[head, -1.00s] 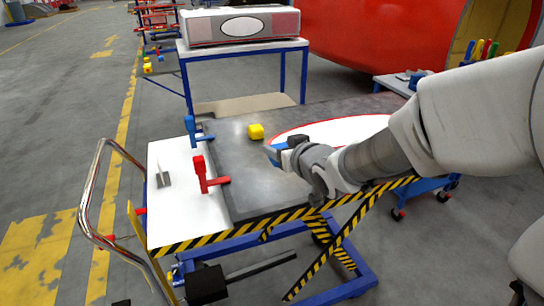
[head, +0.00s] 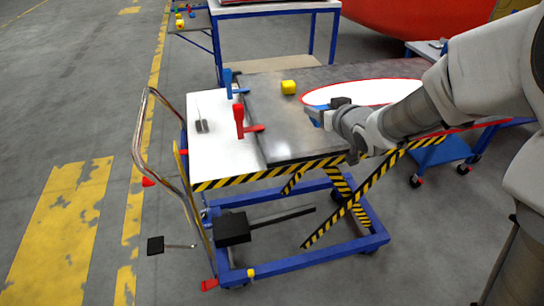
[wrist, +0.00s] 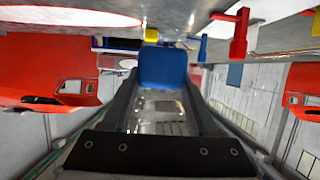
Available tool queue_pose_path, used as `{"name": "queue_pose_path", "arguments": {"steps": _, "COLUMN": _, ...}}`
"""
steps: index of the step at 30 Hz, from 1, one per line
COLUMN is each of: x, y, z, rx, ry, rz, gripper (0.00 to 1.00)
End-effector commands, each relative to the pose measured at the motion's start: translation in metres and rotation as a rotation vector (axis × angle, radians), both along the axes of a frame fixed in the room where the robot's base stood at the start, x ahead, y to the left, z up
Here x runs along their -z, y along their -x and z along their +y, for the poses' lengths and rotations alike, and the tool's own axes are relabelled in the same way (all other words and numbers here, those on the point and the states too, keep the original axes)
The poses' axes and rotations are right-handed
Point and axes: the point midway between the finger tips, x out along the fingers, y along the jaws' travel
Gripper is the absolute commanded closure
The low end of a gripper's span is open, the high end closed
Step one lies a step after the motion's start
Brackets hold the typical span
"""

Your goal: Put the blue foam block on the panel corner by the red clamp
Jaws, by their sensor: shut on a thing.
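The blue foam block (head: 314,114) is held in my gripper (head: 328,115), mostly hidden by it in the head view. In the wrist view the block (wrist: 163,66) sits between the fingers, and my gripper (wrist: 163,88) is shut on it. The dark grey panel (head: 285,135) lies on a cart. The red clamp (head: 240,121) stands at the panel's left edge near its front corner, left of the block. It also shows in the wrist view (wrist: 239,36). The block is over the panel, apart from the clamp; its exact height is unclear.
A blue clamp (head: 228,83) stands farther back on the panel's left edge. A white tabletop (head: 215,150) with a grey bracket (head: 201,121) is at the left. The panel's front left area is bare.

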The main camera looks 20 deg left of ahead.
Motion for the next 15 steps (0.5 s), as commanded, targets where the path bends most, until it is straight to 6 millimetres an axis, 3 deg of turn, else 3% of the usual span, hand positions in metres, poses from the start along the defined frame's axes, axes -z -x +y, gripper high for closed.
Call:
{"name": "queue_pose_path", "arguments": {"steps": 5, "x": 0.012, "y": 0.005, "z": 0.017, "rx": -0.005, "ry": 0.000, "rz": 0.000, "gripper": 0.94}}
{"name": "queue_pose_path", "arguments": {"steps": 15, "x": 0.049, "y": 0.024, "z": 0.076, "rx": -0.006, "ry": 0.001, "rz": 0.003, "gripper": 0.94}}
